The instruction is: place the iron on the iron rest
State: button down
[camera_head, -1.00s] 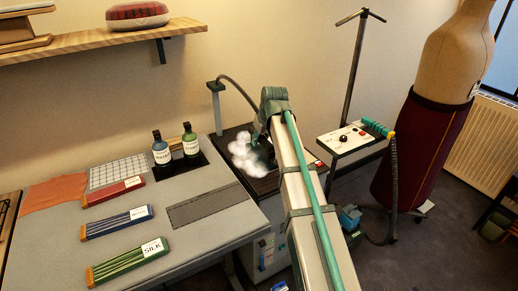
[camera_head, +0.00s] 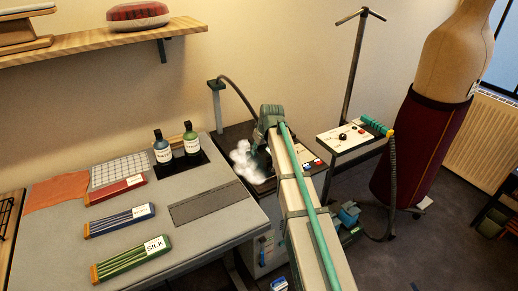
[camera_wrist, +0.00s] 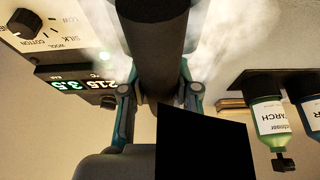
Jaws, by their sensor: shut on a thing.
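My gripper (camera_wrist: 160,98) is shut on the iron's thick dark handle (camera_wrist: 152,40), which runs between its two fingers in the wrist view. In the head view the iron is mostly hidden behind my arm, with white steam (camera_head: 248,162) beside it. It is over or at the dark top of the steam station (camera_head: 236,132), behind the grey board. I cannot make out the iron rest separately, nor tell whether the iron touches the surface under it. A black square shape blocks the lower part of the wrist view.
The grey board (camera_head: 130,230) holds two bottles (camera_head: 176,148) on a dark tray and several labelled bundles. A control box (camera_head: 350,140) with a teal coiled hose stands right of my arm. A hose post (camera_head: 216,105) rises behind the station. A dress form (camera_head: 430,150) stands at right.

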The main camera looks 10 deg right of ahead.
jog(key=c, duration=1.3)
grip_release()
jog(key=shift+f, duration=0.15)
jog(key=o, duration=0.4)
jog(key=shift+o, duration=0.2)
jog(key=b+v, duration=0.2)
jog(key=v, duration=1)
jog(key=shift+s, duration=0.1)
jog(key=shift+d, duration=0.1)
